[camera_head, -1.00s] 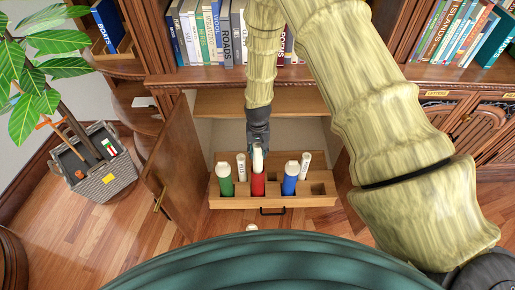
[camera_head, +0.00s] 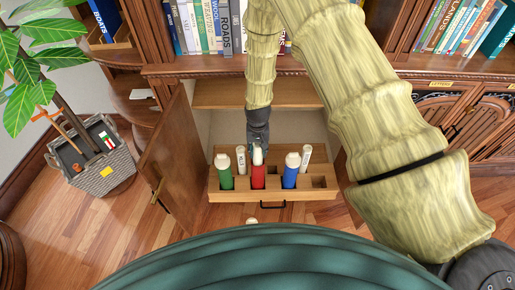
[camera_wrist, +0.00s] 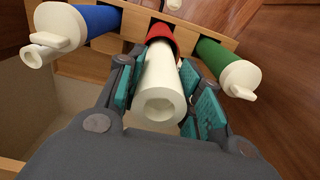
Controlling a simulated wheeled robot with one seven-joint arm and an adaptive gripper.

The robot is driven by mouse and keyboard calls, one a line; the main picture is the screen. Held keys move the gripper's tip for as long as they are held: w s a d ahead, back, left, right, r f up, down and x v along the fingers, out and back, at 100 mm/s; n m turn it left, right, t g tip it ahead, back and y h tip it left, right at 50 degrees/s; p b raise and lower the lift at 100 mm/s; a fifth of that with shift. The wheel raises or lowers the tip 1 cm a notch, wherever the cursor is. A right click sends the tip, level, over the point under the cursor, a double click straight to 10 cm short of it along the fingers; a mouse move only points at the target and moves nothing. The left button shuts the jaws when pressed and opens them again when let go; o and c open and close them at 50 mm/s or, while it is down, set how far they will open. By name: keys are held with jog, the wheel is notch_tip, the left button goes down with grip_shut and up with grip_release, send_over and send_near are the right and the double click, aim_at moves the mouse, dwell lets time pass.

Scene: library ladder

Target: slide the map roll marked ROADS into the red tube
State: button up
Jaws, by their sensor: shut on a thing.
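My gripper (camera_head: 257,143) is shut on a white map roll (camera_wrist: 160,85), one finger on each side of it. The roll is upright and its far end is inside the mouth of the red tube (camera_head: 258,177). The red rim (camera_wrist: 163,34) surrounds the roll in the wrist view, and much of the roll still stands above it. I cannot read any mark on the held roll. The red tube stands in the middle of a wooden rack (camera_head: 235,196), between the green tube (camera_head: 225,179) and the blue tube (camera_head: 290,178), which both have white caps.
Two other white rolls, one at left (camera_head: 241,158) and one at right (camera_head: 305,158), stand in the rack's back row. Empty square holes show at the rack's right. An open cabinet door (camera_head: 172,165) stands at the left. A basket (camera_head: 103,175) is farther left.

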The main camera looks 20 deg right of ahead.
jog(key=shift+f, duration=0.1)
jog(key=o, duration=1.3)
jog(key=shift+r, duration=6)
jog(key=s+d+f+n+p, duration=0.1)
jog(key=s+f, duration=0.5)
jog(key=s, duration=0.4)
jog(key=s+d+f, duration=0.2)
jog(key=s+f, duration=0.3)
jog(key=s, duration=0.4)
jog(key=shift+n, duration=0.9)
jog(key=s, duration=0.5)
jog(key=s+f, duration=0.1)
jog(key=s, duration=0.5)
jog(key=s+p, duration=0.1)
jog(key=s, duration=0.5)
jog(key=shift+s+d+f, duration=0.15)
jog(key=shift+s, duration=0.1)
